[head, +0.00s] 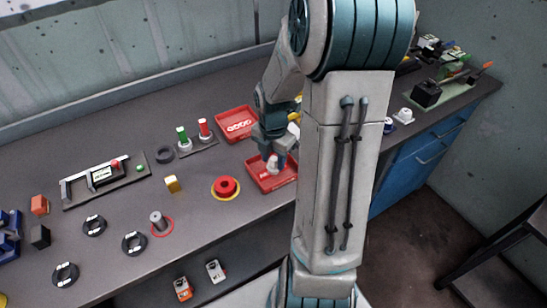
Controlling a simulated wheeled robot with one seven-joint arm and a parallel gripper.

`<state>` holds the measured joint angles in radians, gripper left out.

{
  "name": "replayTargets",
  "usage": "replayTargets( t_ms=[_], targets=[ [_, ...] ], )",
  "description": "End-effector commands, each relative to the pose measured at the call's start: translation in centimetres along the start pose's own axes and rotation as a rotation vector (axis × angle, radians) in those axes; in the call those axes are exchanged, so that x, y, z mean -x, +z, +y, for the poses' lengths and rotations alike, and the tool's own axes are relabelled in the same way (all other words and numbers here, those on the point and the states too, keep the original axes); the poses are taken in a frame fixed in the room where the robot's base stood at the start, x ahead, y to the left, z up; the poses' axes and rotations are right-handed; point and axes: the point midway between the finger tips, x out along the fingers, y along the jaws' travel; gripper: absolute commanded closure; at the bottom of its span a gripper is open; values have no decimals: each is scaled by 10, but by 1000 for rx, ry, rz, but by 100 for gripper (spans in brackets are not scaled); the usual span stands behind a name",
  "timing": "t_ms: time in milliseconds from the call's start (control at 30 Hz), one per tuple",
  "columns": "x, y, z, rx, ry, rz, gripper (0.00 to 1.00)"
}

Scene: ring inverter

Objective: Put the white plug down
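My gripper (269,149) points down over the near red tray (289,178), just left of my arm's large link. A small white plug (272,165) shows between its fingertips, and the fingers look shut on it. The plug is over the tray's inside, low down. I cannot tell whether it touches the tray floor. My gripper hides part of the tray's back, and my arm covers the area to its right.
A second red tray (237,124) with white rings lies behind. A red button (225,188) on a yellow base stands left of the near tray. Green and red posts (192,135) stand farther back. White pieces (404,116) lie right of my arm.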

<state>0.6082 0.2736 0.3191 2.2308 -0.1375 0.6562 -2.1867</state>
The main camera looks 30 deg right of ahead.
Motion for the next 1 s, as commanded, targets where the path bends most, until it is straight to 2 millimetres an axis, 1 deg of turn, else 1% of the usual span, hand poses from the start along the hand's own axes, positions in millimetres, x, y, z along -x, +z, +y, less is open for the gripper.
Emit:
replayTargets(
  t_ms=[167, 400, 500, 600, 767, 867, 967, 1000],
  targets=[
    [31, 1, 1, -1, 5, -6, 61],
    [83, 1, 1, -1, 4, -6, 61],
    [99, 1, 0, 0, 3, -4, 61],
    [111, 1, 0, -1, 2, -3, 61],
    [120, -4, 0, -26, 2, -6, 61],
    [126, -14, -1, -120, 7, -21, 61],
    [132, -30, -4, -285, 21, -42, 61],
    [135, -38, -5, -364, 30, -51, 61]
  ],
)
